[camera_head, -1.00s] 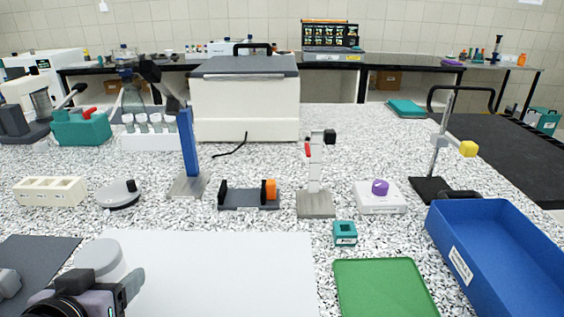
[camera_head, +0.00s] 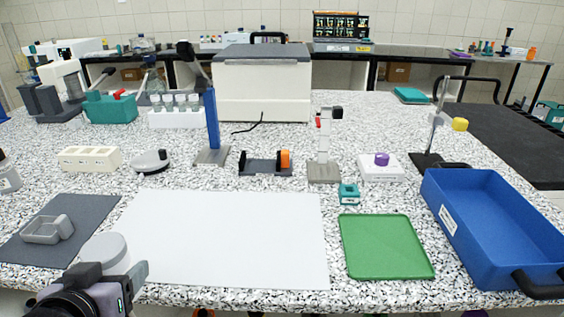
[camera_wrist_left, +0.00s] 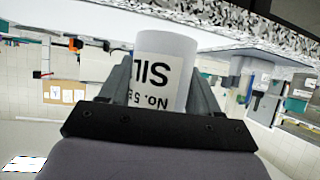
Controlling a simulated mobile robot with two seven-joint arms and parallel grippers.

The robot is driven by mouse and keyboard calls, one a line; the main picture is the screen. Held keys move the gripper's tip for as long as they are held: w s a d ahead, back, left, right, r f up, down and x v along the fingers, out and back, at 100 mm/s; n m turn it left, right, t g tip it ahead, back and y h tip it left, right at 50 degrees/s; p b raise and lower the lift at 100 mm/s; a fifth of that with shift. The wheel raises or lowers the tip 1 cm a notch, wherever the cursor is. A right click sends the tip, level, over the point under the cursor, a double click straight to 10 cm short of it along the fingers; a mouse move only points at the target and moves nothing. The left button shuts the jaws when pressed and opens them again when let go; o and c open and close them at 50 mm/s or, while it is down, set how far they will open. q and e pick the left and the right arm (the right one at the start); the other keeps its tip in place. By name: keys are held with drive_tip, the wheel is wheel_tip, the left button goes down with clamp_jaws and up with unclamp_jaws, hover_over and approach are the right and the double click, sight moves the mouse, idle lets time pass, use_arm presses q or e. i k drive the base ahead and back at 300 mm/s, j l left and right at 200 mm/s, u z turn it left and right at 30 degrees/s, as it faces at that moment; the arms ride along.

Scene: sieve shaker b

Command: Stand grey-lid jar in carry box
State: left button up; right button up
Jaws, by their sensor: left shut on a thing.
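A white jar with a pale grey lid (camera_head: 106,252) is held in my left gripper (camera_head: 118,274) at the bottom left of the head view, by the near table edge. In the left wrist view the jar (camera_wrist_left: 166,65) sits between both fingers, and its label reads "SIL" and "No. 5". The blue carry box (camera_head: 490,225), with a black handle at its near end, stands at the right of the table. It looks empty, and the jar is far to its left. My right gripper is not in view.
A dark mat (camera_head: 88,215) with a grey holder (camera_head: 47,229) lies at left. A white sheet (camera_head: 225,235) and a green tray (camera_head: 385,247) lie between jar and box. A teal block (camera_head: 349,194) and several instruments stand behind them.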

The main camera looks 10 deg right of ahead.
sight(484, 230)
drive_tip(key=k+z, duration=0.15)
drive_tip(key=z, duration=0.15)
drive_tip(key=k+z, duration=0.15)
drive_tip(key=z, duration=1.3)
